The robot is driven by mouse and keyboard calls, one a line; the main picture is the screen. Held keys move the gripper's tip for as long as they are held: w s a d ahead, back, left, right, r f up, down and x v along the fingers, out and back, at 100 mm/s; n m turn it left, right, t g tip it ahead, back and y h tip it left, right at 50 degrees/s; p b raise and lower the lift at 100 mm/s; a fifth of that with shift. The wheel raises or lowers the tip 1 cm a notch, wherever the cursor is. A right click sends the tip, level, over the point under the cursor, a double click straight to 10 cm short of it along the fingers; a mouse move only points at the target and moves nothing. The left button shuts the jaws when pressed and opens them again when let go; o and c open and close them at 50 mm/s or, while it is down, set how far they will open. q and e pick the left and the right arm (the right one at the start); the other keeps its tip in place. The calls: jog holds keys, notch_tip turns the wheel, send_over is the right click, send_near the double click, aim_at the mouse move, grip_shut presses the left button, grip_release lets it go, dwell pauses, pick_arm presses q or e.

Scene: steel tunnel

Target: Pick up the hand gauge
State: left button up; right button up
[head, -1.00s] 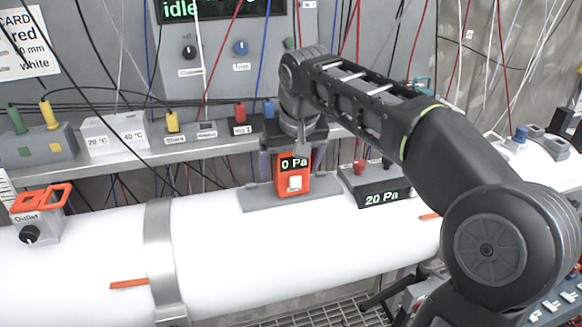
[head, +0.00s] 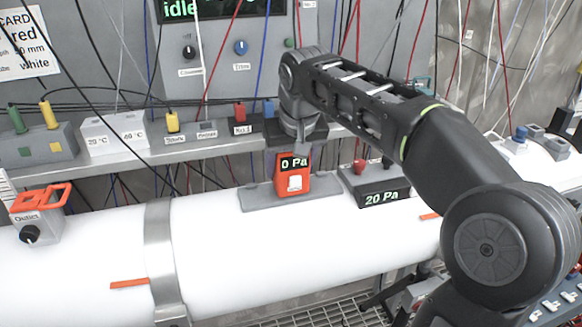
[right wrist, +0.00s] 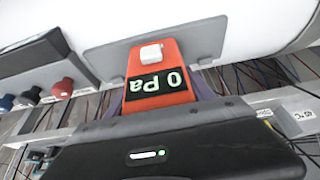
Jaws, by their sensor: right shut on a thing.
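The hand gauge (head: 293,184) is an orange-red box with a black display reading "0 Pa" and a white button. It stands at the grey plate (head: 325,190) on top of the white pipe; I cannot tell whether it still touches the plate. My right gripper (head: 294,153) is over it from behind and shut on it. The right wrist view shows the gauge (right wrist: 165,62) between the purple fingers, its display upside down. The fingers are mostly hidden by the gauge and gripper body. My left gripper is not in view.
A dark box reading "20 Pa" (head: 383,190) stands close to the right of the gauge. A grey shelf (head: 200,149) with small boxes and hanging cables runs behind. The "Outlet" box (head: 38,220) with an orange handle sits at the left. The pipe (head: 215,225) between is clear.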

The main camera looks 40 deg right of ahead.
jog(key=shift+c, duration=1.2)
jog(key=shift+r, duration=0.1)
jog(key=shift+r, duration=0.3)
notch_tip(320, 180, up, 4)
jog(key=shift+w+r, duration=0.1)
jog(key=shift+r, duration=0.05)
notch_tip(320, 180, up, 5)
jog(key=p, duration=0.4)
